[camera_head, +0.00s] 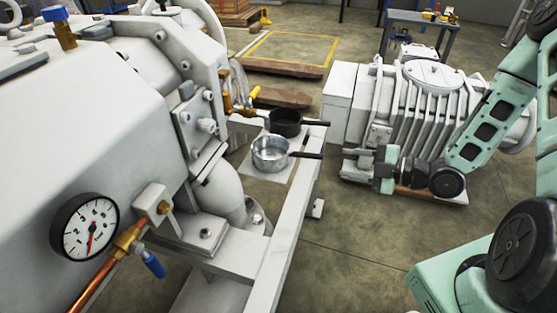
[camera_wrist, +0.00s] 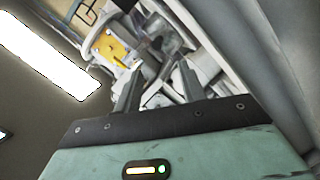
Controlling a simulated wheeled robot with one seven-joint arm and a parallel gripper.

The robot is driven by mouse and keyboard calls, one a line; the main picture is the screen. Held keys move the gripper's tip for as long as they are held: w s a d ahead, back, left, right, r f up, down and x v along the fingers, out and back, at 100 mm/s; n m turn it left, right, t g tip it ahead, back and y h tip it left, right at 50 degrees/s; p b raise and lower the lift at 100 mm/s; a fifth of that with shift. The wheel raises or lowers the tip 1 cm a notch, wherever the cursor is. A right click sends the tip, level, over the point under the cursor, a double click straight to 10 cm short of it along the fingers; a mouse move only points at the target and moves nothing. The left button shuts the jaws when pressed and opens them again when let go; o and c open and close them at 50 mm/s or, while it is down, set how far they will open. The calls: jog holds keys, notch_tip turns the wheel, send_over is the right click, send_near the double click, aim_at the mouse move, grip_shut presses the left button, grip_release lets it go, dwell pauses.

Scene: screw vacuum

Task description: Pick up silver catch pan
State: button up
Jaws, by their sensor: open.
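The silver catch pan (camera_head: 270,154) sits upright on a pale sheet at the end of the white machine frame, in the middle of the head view. Its dark handle points right. My gripper (camera_head: 350,166) is to the right of the pan, apart from it, with its fingers pointing left. The fingers are spread and empty; they also show in the wrist view (camera_wrist: 160,85). I cannot make out the pan in the wrist view.
A dark pan (camera_head: 285,122) stands just behind the silver one, its handle also pointing right. A brass valve with a yellow handle (camera_head: 240,107) is close by at left. The large white machine (camera_head: 110,110) fills the left. A grey ribbed pump (camera_head: 425,95) stands behind my arm.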

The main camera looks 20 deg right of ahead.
aim_at(317, 157)
jog(key=b+x, duration=0.1)
jog(key=x, duration=0.6)
jog(key=shift+w+f+b, duration=0.1)
jog(key=shift+b, duration=0.25)
jog(key=b+x, duration=0.1)
jog(key=x, duration=0.4)
jog(key=shift+w+d+b, duration=0.1)
jog(key=shift+w+b, duration=0.05)
jog(key=shift+b, duration=0.25)
grip_shut()
